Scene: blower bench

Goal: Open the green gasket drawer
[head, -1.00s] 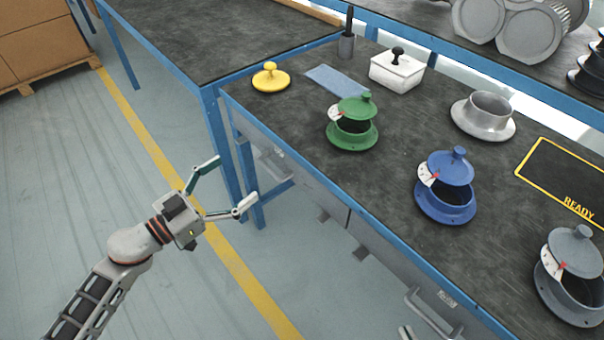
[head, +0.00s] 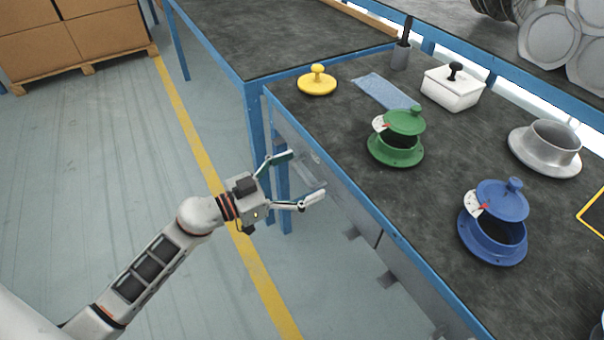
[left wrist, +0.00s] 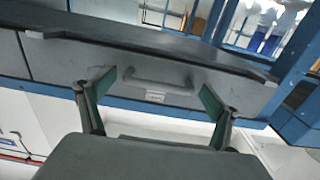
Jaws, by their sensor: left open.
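My left gripper (head: 305,175) is open and empty, in front of the left end of the bench, beside its front edge. In the left wrist view, a grey drawer front (left wrist: 190,76) with a bar handle (left wrist: 158,80) lies ahead between the open fingers (left wrist: 155,92). A small pale label (left wrist: 155,96) sits below the handle; its words are too small to read. The drawer looks shut, and the fingers appear apart from the handle. No green shows on this drawer front. My right gripper is out of view.
On the bench top stand a green lidded housing (head: 396,148), a blue one (head: 493,238), a yellow knobbed lid (head: 317,82), a white box (head: 452,90) and a grey flanged ring (head: 546,150). A blue table leg (head: 256,140) stands behind my gripper.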

